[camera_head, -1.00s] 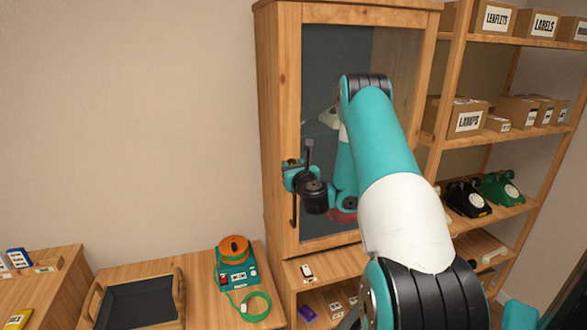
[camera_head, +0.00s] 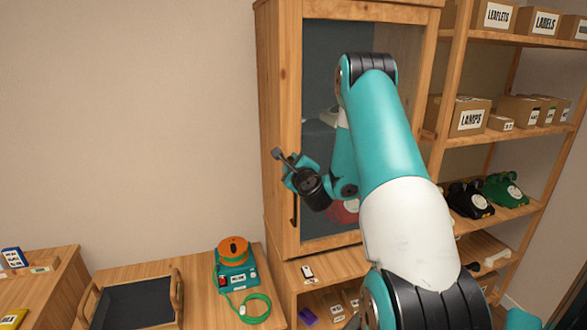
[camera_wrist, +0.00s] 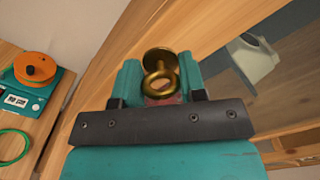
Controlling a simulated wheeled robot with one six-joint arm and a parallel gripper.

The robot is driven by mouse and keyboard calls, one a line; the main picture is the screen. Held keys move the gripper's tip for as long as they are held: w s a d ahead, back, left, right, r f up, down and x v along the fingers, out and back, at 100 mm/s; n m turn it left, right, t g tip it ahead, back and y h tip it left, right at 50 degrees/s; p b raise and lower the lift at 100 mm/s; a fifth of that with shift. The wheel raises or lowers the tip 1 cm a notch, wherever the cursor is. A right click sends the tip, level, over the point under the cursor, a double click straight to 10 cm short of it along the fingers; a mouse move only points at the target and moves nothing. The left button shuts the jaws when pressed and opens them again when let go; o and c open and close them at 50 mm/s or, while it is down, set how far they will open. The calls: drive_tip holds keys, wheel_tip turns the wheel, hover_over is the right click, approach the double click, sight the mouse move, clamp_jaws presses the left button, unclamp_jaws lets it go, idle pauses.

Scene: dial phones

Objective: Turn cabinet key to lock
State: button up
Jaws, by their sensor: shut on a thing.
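The wooden cabinet (camera_head: 271,200) with a glass door (camera_head: 320,70) stands upright and its door looks shut. My gripper (camera_head: 290,177) is at the door's left frame, in front of the lock area, with the wrist rolled. In the wrist view my gripper (camera_wrist: 160,90) has its two teal fingers closed on the brass key (camera_wrist: 158,72). The key's ring-shaped bow shows between the fingertips, with a round brass plate just behind it. The head view hides the key behind my gripper. A dark door handle (camera_head: 294,208) is just below.
A scale-like teal device with an orange reel (camera_head: 234,252) and a green cable loop sits on the lower bench, left. An open tray (camera_head: 180,290) is beside it. Shelves with boxes and telephones (camera_head: 470,200) stand to the right. The wall left of the cabinet is clear.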

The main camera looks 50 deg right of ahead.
drive_tip(key=n+b, duration=0.1)
drive_tip(key=n, duration=0.3)
drive_tip(key=shift+a+f, duration=0.1)
drive_tip(key=shift+n+b, duration=0.75)
drive_tip(key=shift+n, duration=0.85)
drive_tip(key=o, duration=0.9)
drive_tip(key=shift+a, duration=0.1)
